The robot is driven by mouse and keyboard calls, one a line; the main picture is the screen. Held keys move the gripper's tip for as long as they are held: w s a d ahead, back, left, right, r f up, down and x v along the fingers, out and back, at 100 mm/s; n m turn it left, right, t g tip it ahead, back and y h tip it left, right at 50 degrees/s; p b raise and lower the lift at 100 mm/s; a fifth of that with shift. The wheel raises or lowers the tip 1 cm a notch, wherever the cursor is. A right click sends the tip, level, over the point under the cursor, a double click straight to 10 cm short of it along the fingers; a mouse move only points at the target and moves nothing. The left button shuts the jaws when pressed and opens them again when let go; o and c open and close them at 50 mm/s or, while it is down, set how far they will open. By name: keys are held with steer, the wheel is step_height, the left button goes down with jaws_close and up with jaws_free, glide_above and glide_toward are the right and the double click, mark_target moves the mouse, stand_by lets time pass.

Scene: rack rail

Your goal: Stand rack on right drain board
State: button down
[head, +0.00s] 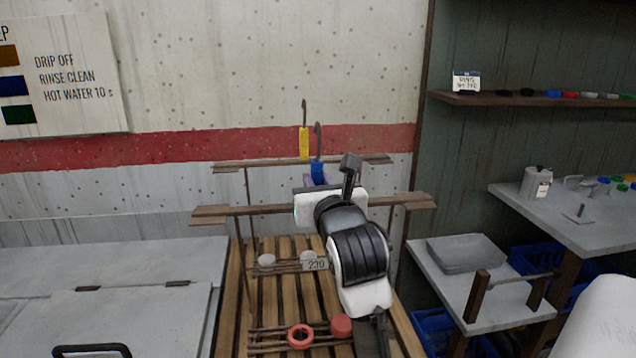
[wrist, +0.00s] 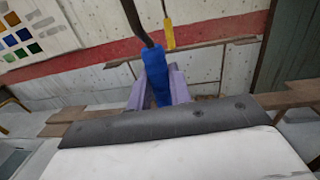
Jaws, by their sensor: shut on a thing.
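My gripper (head: 318,178) has its purple fingers closed around a blue grip (wrist: 158,85) with a dark hook above it, at the wooden rails. The blue grip also shows in the head view (head: 318,167). My arm hides what hangs below it. A second hook with a yellow grip (head: 304,143) stands just behind to the left, apart from my fingers. Below are rods with pale discs (head: 267,259) and rods with red discs (head: 300,337); I cannot tell which grip each belongs to. A grey board (head: 497,303) on the right is probably the right drain board.
The front wooden rail (head: 260,210) and back rail (head: 235,166) cross the space around my gripper. A low wooden bar on posts (head: 515,278) and a grey block (head: 465,252) occupy the right board. Blue crates (head: 433,325) stand below it. A grey lidded top (head: 130,270) is left.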

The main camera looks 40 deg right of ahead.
steer(key=c, duration=1.7)
jaws_free()
steer(key=shift+f, duration=0.15)
steer(key=shift+c, duration=0.2)
steer(key=o, duration=0.5)
steer(key=shift+c, duration=0.2)
steer(key=shift+r, duration=0.2)
steer(key=b+v, duration=0.2)
steer(key=v, duration=1)
steer(key=shift+b, duration=0.4)
